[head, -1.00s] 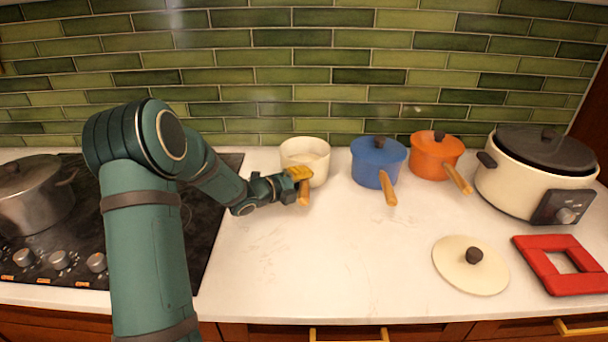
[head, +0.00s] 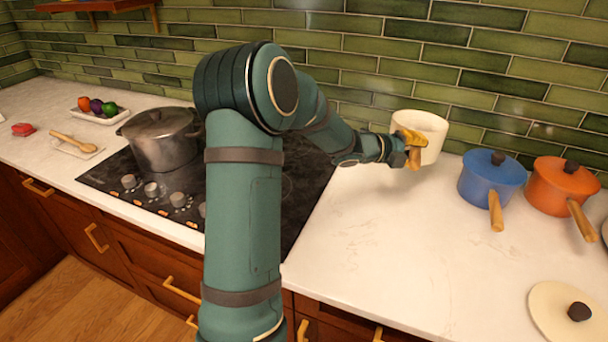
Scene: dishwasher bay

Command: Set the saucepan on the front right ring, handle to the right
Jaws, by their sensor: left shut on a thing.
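The cream saucepan (head: 428,130) is upright and appears raised above the counter, near the tiled wall. Its wooden handle (head: 414,160) points toward the front. My left gripper (head: 409,147) has yellow fingers and is shut on this handle. The black hob (head: 115,180) lies left of the saucepan. My left arm crosses in front of the hob's right part and hides most of the front right ring; a faint ring edge (head: 288,188) shows beside the arm. My right gripper is not in view.
A lidded steel pot (head: 160,142) stands on the hob's left part. A blue saucepan (head: 490,180) and an orange saucepan (head: 560,187) stand right of the cream one. A cream lid (head: 556,312) lies at front right. The counter (head: 390,245) between is clear.

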